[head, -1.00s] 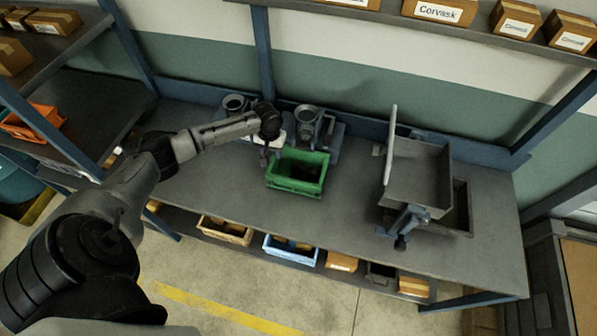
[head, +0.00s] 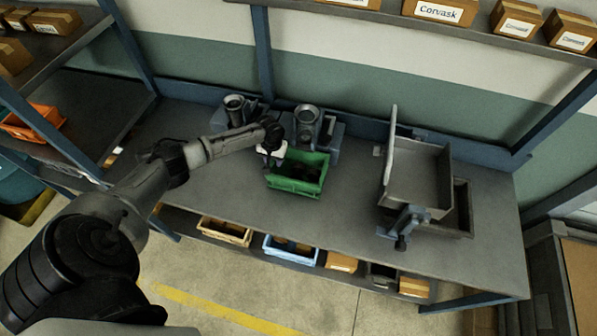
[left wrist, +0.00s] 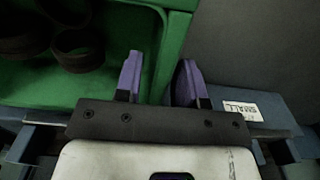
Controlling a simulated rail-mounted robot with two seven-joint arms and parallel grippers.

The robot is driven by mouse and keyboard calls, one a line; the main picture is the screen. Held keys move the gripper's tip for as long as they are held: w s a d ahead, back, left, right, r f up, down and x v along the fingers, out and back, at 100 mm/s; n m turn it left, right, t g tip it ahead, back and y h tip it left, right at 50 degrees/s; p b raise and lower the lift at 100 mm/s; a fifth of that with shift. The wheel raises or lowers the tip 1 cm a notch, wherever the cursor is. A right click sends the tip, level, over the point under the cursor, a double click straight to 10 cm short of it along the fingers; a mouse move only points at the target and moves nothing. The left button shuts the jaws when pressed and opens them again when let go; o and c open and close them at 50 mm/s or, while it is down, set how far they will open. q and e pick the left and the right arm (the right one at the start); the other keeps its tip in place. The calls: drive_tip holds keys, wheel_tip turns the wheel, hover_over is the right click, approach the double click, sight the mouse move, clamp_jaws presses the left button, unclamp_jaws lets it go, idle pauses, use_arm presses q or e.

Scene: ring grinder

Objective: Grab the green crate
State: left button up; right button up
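The green crate (head: 295,185) stands on the grey workbench, with dark rings inside it. It also shows in the left wrist view (left wrist: 40,85), with several dark rings (left wrist: 75,48) in its corner. My left gripper (head: 271,158) is at the crate's left back corner in the head view. In the left wrist view its two purple fingers (left wrist: 158,82) are spread apart, one on the inner side of the crate wall and one outside it. The wall lies between them, without a visible firm grip. My right gripper is not in view.
Two grey grinder-like machines (head: 308,122) stand close behind the crate. A large grey tray machine (head: 418,180) stands at the bench's right. A blue bin (head: 291,250) and boxes sit on the shelf below. The bench between crate and tray machine is clear.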

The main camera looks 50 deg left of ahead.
use_arm(q)
clamp_jaws()
drive_tip(key=shift+r, duration=0.2)
idle(0.3)
